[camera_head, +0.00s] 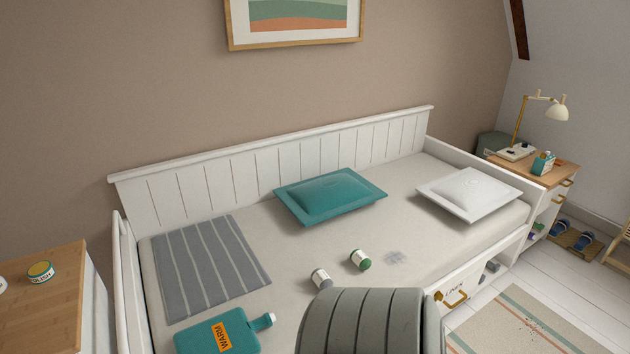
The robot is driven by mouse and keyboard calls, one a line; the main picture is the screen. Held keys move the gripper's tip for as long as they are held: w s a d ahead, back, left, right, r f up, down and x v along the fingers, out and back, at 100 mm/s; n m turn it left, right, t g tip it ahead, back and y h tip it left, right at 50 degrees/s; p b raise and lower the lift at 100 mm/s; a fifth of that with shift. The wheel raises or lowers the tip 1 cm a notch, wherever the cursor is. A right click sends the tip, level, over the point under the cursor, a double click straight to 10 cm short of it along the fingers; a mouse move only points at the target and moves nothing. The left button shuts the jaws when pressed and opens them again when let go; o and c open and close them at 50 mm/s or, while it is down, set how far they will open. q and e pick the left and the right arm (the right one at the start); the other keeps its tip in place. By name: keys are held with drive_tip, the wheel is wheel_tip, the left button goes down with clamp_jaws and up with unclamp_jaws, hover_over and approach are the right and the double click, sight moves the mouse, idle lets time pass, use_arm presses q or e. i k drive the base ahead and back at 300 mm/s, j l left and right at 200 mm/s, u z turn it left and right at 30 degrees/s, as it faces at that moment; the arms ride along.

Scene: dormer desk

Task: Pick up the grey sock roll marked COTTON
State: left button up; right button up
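A grey sock roll (321,279) with a white band lies on the daybed mattress, near its front edge and just above the dark grey ribbed shape in the foreground. The lettering on its band is too small to read. A second roll, green with a white band (360,259), lies a little behind it and to the right, apart from it. Neither of my grippers is in the picture.
The dark grey ribbed shape (365,325) rises at the bottom centre. A teal WARM bottle (215,336), grey striped blanket (205,267), teal pillow (331,194) and white pillow (469,193) lie on the daybed (300,243). A wooden-topped cabinet (45,310) stands left.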

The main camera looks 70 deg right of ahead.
sight(322, 280)
drive_tip(key=z, duration=2.4)
